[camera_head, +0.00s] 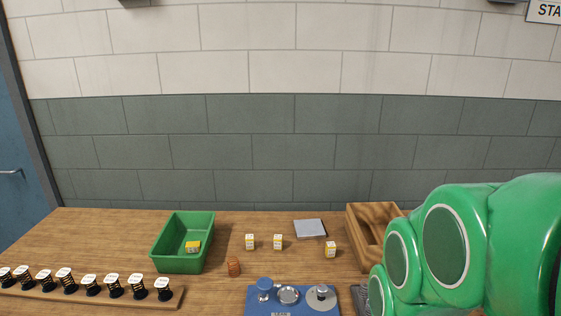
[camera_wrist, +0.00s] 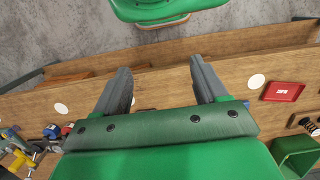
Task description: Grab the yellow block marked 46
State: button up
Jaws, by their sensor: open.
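Three small yellow-and-white blocks stand on the wooden table in the head view: a left one (camera_head: 250,242), a middle one (camera_head: 278,242) and a right one (camera_head: 330,250). Another yellow block (camera_head: 193,247) lies in the green bin (camera_head: 158,258). The numbers on them are too small to read, so I cannot tell which is 46. My gripper (camera_wrist: 162,82) is open and empty in the wrist view, with its two grey fingers spread above the table. No yellow block is clearly visible between or beside the fingers. The gripper is out of sight in the head view.
A row of springs with white tops (camera_head: 91,286) runs along the front left. A copper coil (camera_head: 233,267), a blue device (camera_head: 290,308), a grey plate (camera_head: 310,228) and a wooden box (camera_head: 356,228) are on the table. My green arm covers the right. A red tray (camera_wrist: 283,91) shows in the wrist view.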

jog(key=shift+c, duration=0.7)
notch_tip(320, 180, up, 5)
jog(key=w+a+r+m+y, duration=0.25)
jog(key=w+a, duration=0.25)
jog(key=w, duration=0.4)
jog(key=w+a+r+m+y, duration=0.1)
jog(key=w+a+m+y, duration=0.3)
jog(key=w, duration=0.6)
jog(key=w+a+r+m+y, duration=0.1)
jog(key=w+a+r, duration=0.1)
jog(key=w+a, duration=0.5)
jog(key=m+t+y, duration=0.3)
jog(key=m+y, duration=0.3)
jog(key=m, duration=0.6)
send_over(276, 236)
jog(key=d, duration=0.2)
notch_tip(276, 236, down, 6)
notch_tip(276, 236, down, 22)
jog(key=shift+s+d+r, duration=0.1)
jog(key=shift+s+d, duration=0.05)
jog(key=shift+x, duration=2.5)
